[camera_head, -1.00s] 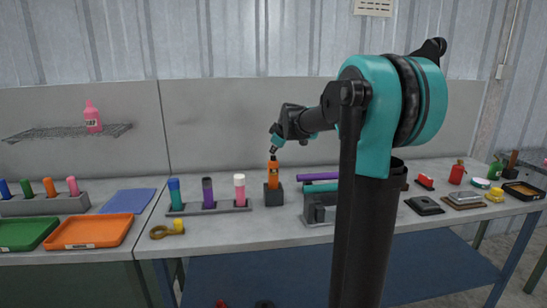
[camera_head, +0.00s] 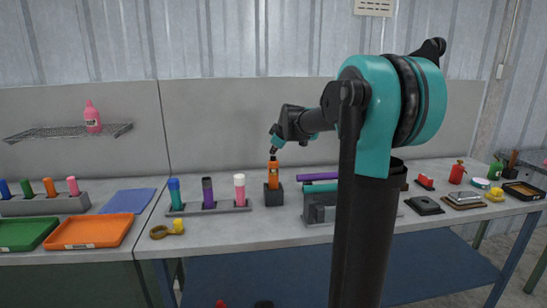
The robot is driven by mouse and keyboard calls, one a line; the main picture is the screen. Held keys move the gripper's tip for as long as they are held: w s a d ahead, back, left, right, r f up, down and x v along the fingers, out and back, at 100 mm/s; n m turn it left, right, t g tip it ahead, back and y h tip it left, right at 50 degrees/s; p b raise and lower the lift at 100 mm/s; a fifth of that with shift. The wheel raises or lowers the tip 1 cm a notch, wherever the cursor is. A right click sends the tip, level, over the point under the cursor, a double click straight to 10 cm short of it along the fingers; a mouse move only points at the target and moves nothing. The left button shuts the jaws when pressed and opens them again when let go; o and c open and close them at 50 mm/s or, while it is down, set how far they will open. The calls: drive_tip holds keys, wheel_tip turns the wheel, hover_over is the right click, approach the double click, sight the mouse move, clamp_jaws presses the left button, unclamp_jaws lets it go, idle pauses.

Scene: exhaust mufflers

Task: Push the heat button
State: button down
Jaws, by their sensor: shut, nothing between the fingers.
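An orange bottle-like piece (camera_head: 273,174) stands upright on a dark block (camera_head: 273,195) on the workbench. It has a label, too small to read here. My gripper (camera_head: 272,157) is shut and points down at the top of the orange piece. The fingertips appear to be at or just above its top; I cannot tell whether they touch. No part clearly marked as a heat button can be made out. My arm hides part of the bench to the right of the block.
A grey rack (camera_head: 212,209) with several coloured cylinders stands left of the block. A grey fixture (camera_head: 318,209) with purple and teal tubes is on the right. A yellow tape-like item (camera_head: 160,231) lies near the front edge. An orange tray (camera_head: 90,232) is farther left.

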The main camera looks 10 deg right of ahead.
sight(274, 157)
drive_tip(key=shift+r, duration=0.2)
drive_tip(key=shift+r, duration=2.95)
idle(0.4)
drive_tip(key=s+d+f+m+g+h, duration=0.1)
drive_tip(key=s+f+m, duration=0.4)
drive_tip(key=s+f, duration=1.1)
drive_tip(key=s+d+f+m+g+h, duration=0.1)
drive_tip(key=s+f+m, duration=0.5)
drive_tip(key=s+f, duration=0.9)
drive_tip(key=s+d+g, duration=0.1)
drive_tip(key=s+g, duration=0.1)
drive_tip(key=s, duration=0.6)
drive_tip(key=shift+s+d+f+g, duration=0.3)
drive_tip(key=shift+d+f, duration=0.05)
drive_tip(key=shift+d, duration=0.05)
